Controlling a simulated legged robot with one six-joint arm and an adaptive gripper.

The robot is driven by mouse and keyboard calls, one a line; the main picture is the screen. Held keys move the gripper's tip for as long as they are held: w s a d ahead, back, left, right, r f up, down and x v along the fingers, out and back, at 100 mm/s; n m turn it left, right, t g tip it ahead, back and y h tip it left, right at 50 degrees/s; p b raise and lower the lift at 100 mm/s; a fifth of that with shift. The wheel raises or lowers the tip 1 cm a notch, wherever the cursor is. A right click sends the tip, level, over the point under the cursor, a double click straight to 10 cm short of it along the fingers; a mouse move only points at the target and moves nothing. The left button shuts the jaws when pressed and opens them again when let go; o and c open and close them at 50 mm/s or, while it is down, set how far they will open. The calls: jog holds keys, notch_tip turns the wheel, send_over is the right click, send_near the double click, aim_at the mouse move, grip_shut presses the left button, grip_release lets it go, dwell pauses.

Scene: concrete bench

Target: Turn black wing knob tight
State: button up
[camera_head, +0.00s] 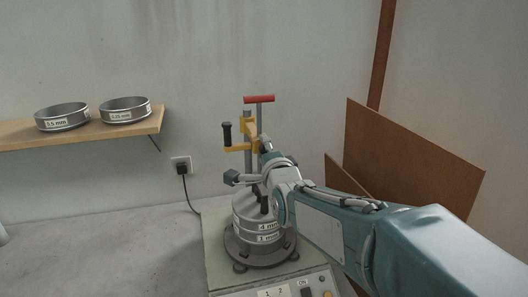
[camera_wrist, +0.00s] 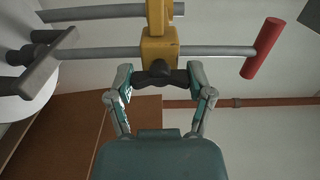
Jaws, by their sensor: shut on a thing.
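The black wing knob (camera_wrist: 161,74) sits on a yellow clamp block (camera_wrist: 159,46) in the wrist view, with one wing towards each side. My gripper (camera_wrist: 161,80) has its two fingers at the ends of the wings and is shut on the knob. A metal rod with a red handle (camera_wrist: 263,48) passes through the block. In the head view the yellow clamp (camera_head: 249,127) is near the top of the sieve shaker, and my gripper reaches it from the right. There my arm largely hides the knob and the fingertips.
The stacked sieves (camera_head: 251,231) stand on the shaker base (camera_head: 222,262), partly behind my arm. A red T-handle (camera_head: 258,98) rises above the clamp. A wooden shelf (camera_head: 75,138) at left holds two sieves. Brown boards (camera_head: 405,160) lean at right.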

jog(key=shift+f+m, duration=0.2)
jog(key=shift+m, duration=0.1)
jog(key=o, duration=1.1)
jog(key=shift+r, duration=0.1)
jog(key=v, duration=1.1)
jog(key=shift+s, duration=0.4)
